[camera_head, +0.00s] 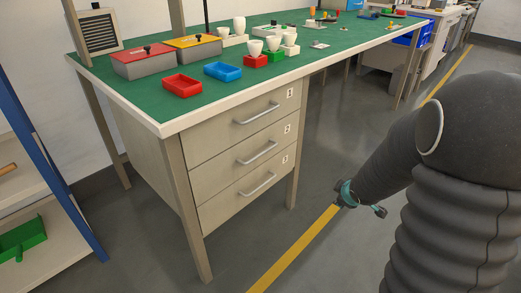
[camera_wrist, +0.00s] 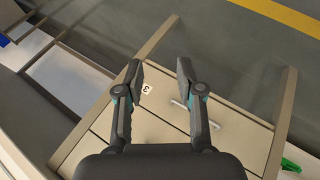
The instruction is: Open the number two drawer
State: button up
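The grey cabinet under the green-topped bench has three closed drawers, each with a bar handle and a small label on its right. The middle drawer (camera_head: 236,160) appears to be number two, with its handle (camera_head: 257,153) near the centre of its front. The top drawer (camera_head: 230,130) and bottom drawer (camera_head: 225,203) are above and below it. In the wrist view a label reading 3 (camera_wrist: 147,88) shows beside a handle (camera_wrist: 188,114). My gripper (camera_head: 360,201) is to the right of the cabinet, apart from the handles. In the wrist view my gripper (camera_wrist: 160,70) is open and empty.
The bench top (camera_head: 150,98) carries a red tray (camera_head: 182,86), a blue tray (camera_head: 222,71), lidded boxes and white cups. Bench legs (camera_head: 188,215) flank the drawers. A blue-framed shelf (camera_head: 45,150) stands at left. The floor before the drawers is clear.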

jog(key=w+a+n+t+y, duration=0.2)
jog(key=w+a+n+y, duration=0.3)
jog(key=a+n, duration=0.2)
jog(key=n+y, duration=0.7)
jog(key=n, duration=0.2)
send_near(261, 155)
jog(key=shift+t, duration=0.5)
jog(key=x, duration=0.7)
jog(key=p+x, duration=0.1)
jog(key=x, duration=0.2)
jog(key=shift+a+f, duration=0.2)
jog(key=shift+f, duration=0.2)
jog(key=shift+c, duration=0.2)
grip_shut()
